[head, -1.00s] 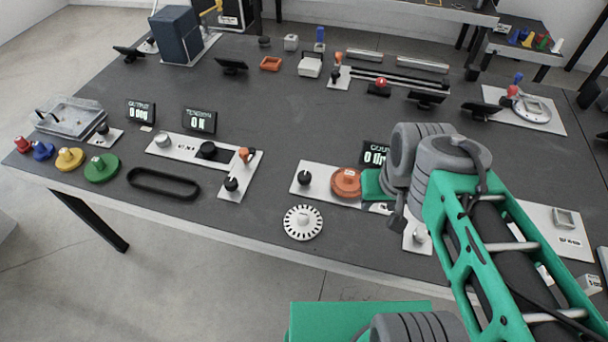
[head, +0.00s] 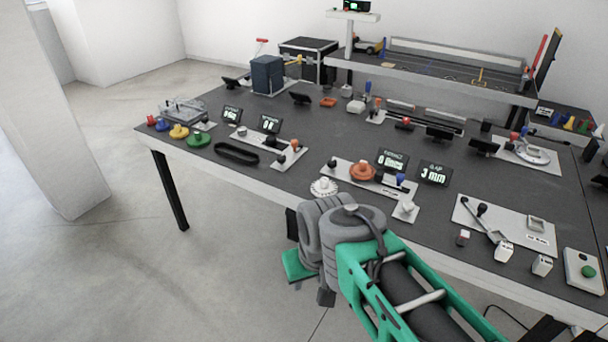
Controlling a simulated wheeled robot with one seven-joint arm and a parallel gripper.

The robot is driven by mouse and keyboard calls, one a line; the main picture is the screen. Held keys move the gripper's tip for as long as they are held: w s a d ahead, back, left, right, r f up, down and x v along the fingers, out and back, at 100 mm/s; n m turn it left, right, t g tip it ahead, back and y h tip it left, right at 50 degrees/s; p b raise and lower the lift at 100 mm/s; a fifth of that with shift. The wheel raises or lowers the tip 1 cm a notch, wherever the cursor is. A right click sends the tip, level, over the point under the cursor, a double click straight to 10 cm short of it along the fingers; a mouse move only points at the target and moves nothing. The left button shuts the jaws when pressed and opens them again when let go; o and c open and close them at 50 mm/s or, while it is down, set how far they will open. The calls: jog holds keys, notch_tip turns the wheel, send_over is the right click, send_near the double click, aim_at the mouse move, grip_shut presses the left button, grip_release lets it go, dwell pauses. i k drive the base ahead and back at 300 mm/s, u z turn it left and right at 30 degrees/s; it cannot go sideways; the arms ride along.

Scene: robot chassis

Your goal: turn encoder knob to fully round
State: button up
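An orange round knob (head: 362,172) sits on a white plate (head: 338,170) near the middle of the table, in the head view. A small black knob stands on the plate's left end. A dark display (head: 392,160) behind it shows a 0 and small text that is hard to read. A white slotted disc (head: 323,187) lies in front, at the table's front edge. My gripper (head: 298,267) shows only in part as a green piece below my grey wrist. It appears in front of the table edge, apart from the orange knob. Its fingers cannot be made out.
Another display (head: 434,174) reads 3 mm. A black belt loop (head: 236,153) and several coloured knobs lie to the left. A plate with a black lever (head: 484,219) and small white blocks are to the right. Open floor lies in front of the table.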

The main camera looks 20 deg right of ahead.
aim_at(332, 162)
jog(key=u, duration=0.45)
jog(key=i, duration=0.85)
jog(key=u, duration=0.55)
jog(key=i, duration=0.85)
jog(key=z, duration=0.7)
jog(key=i, duration=0.7)
jog(key=z, duration=0.45)
